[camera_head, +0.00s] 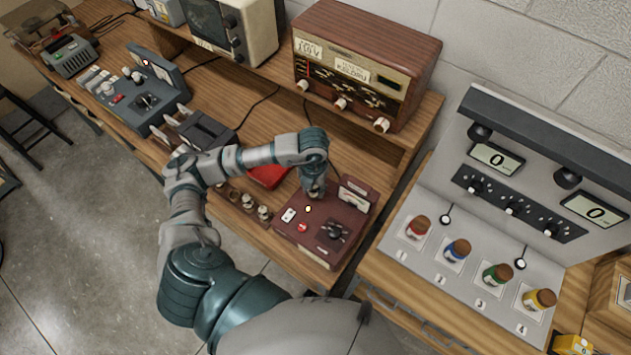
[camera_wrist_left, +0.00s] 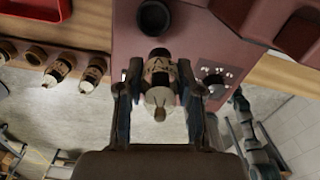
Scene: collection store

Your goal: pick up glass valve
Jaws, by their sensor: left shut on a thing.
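My left gripper (camera_head: 315,190) is over the maroon tester box (camera_head: 298,236), near its back left part. In the left wrist view my left gripper (camera_wrist_left: 160,82) is shut on a glass valve (camera_wrist_left: 160,96) with a dark, labelled band and a pale, pointed glass end towards the camera. The maroon box (camera_wrist_left: 205,45) lies behind it, with a round black socket (camera_wrist_left: 155,17) just above the valve in the picture. In the head view the held valve is hidden by the gripper. Whether it touches the box, I cannot tell. My right gripper is not in view.
Several other valves (camera_head: 264,213) stand along the bench's front edge, left of the box. A red tray (camera_head: 270,175) is behind my forearm. A wooden radio (camera_head: 365,60) stands behind. A grey panel with coloured bottles (camera_head: 480,260) is to the right.

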